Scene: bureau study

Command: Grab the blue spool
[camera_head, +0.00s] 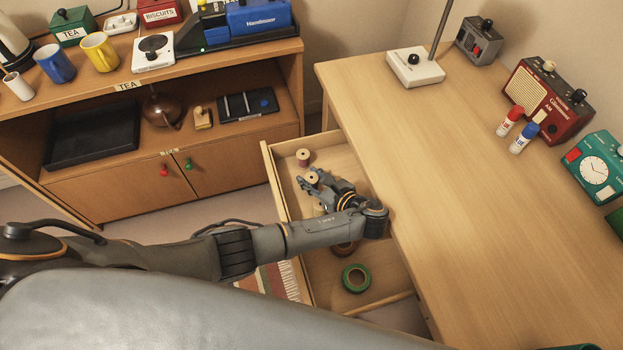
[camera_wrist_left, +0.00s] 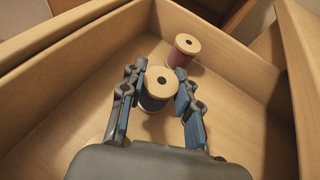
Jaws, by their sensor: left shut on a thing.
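The blue spool (camera_wrist_left: 155,100) has a pale wooden top and dark blue-black thread, and stands upright in the open drawer (camera_head: 290,212). My left gripper (camera_wrist_left: 155,92) has its two fingers around the spool, one on each side, and is shut on it. In the head view the left gripper (camera_head: 312,182) reaches down into the drawer, and the top of the held spool (camera_head: 313,178) shows between the fingers. A red spool (camera_wrist_left: 184,49) stands just beyond it, and also shows in the head view (camera_head: 303,158). My right gripper is not in view.
A green tape roll (camera_head: 356,278) lies in the drawer's near part, with a brown roll (camera_head: 345,248) partly hidden by my arm. Another spool (camera_head: 320,210) is beside my gripper. Drawer walls stand close around it. The desk top (camera_head: 430,150) is at the right.

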